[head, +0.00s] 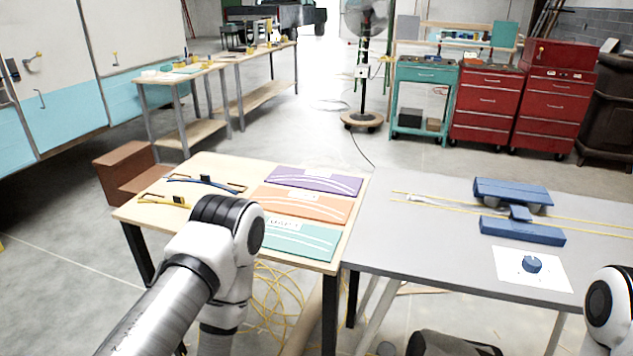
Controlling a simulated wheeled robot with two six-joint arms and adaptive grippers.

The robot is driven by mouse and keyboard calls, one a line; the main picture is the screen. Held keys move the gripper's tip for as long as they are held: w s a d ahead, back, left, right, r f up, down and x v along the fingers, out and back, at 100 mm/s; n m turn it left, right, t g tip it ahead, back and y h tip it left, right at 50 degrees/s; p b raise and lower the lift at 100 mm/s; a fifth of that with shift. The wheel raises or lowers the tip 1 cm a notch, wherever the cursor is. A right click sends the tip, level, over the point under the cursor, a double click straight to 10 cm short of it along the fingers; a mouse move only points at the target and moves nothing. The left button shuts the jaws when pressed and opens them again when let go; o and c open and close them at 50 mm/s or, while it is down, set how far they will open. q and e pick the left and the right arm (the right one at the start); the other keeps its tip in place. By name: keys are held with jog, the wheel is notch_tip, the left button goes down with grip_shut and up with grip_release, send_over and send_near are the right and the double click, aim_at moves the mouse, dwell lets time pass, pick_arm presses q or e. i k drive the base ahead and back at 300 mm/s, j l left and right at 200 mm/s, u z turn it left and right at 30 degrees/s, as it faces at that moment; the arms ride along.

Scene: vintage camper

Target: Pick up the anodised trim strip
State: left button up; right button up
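On the light wooden table, a thin blue strip (205,182) lies at the back left, and a thin yellow strip (158,199) with a black piece on it lies in front of it. I cannot tell which of these, if either, is the anodised trim strip. Part of the yellow strip's right end is close to or behind my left arm. My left arm bends over the table's front left, and its gripper is not in view. Only a joint of my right arm shows at the bottom right; its gripper is not in view.
Purple (313,181), orange (300,204) and teal (303,240) panels lie on the wooden table (207,162). The adjoining grey table (410,240) holds a blue fixture (513,192), yellow lines and a white sheet (510,272) with a dark blue knob (531,264). Yellow cable (275,295) lies below.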

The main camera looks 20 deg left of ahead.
aim_at(178, 200)
jog(key=u, duration=1.4)
jog(key=i+j, duration=0.3)
jog(key=i, duration=0.15)
jog(key=i+j, duration=0.3)
jog(key=i, duration=0.15)
jog(key=z, duration=0.05)
